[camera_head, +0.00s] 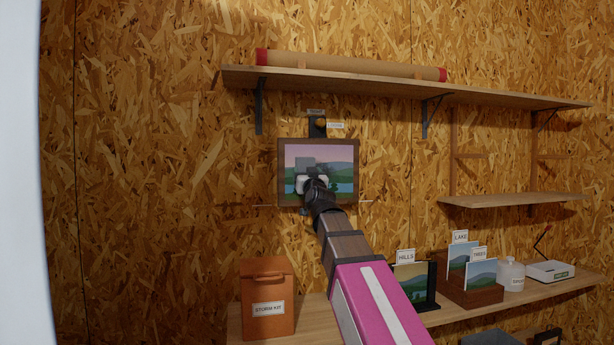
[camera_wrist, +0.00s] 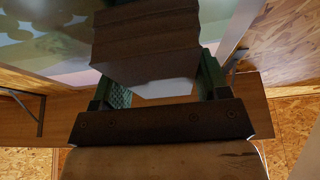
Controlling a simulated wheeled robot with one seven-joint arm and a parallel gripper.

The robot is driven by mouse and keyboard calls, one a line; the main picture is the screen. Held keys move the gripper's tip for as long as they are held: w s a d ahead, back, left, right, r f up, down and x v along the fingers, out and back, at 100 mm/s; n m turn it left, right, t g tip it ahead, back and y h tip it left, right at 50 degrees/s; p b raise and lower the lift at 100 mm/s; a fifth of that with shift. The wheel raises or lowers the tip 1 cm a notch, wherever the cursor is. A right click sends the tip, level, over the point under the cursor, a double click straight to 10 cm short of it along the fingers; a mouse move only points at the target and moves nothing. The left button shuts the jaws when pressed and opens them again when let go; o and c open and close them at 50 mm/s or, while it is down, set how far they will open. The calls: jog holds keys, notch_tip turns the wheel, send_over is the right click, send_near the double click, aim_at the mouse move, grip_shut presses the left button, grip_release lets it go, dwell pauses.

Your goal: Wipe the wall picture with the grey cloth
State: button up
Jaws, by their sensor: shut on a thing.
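The wall picture (camera_head: 343,171) hangs in a dark frame under the upper shelf and shows hills and a lake under a pinkish sky. Its surface also fills the upper left of the wrist view (camera_wrist: 45,40). My gripper (camera_head: 314,184) is in front of the picture's lower middle. It is shut on the grey cloth (camera_head: 305,163), which shows dark and ridged in the wrist view (camera_wrist: 147,42), with a white part between the green finger pads. The cloth is at or very close to the picture; I cannot tell whether it touches. My gripper and arm hide part of the picture's lower edge.
The upper shelf (camera_head: 390,86) carries a long red-ended tube (camera_head: 350,65). Bare wall lies left of the picture.

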jog(key=shift+w+a, duration=0.1)
jog(key=shift+w, duration=0.35)
jog(key=shift+s, duration=0.15)
jog(key=shift+w+r, duration=0.25)
jog(key=shift+r, duration=0.1)
jog(key=s+d, duration=0.1)
jog(key=s, duration=0.5)
dwell(0.5)
jog(key=shift+d, duration=0.1)
jog(key=s, duration=0.2)
jog(key=shift+s+d, duration=0.25)
jog(key=shift+s, duration=0.15)
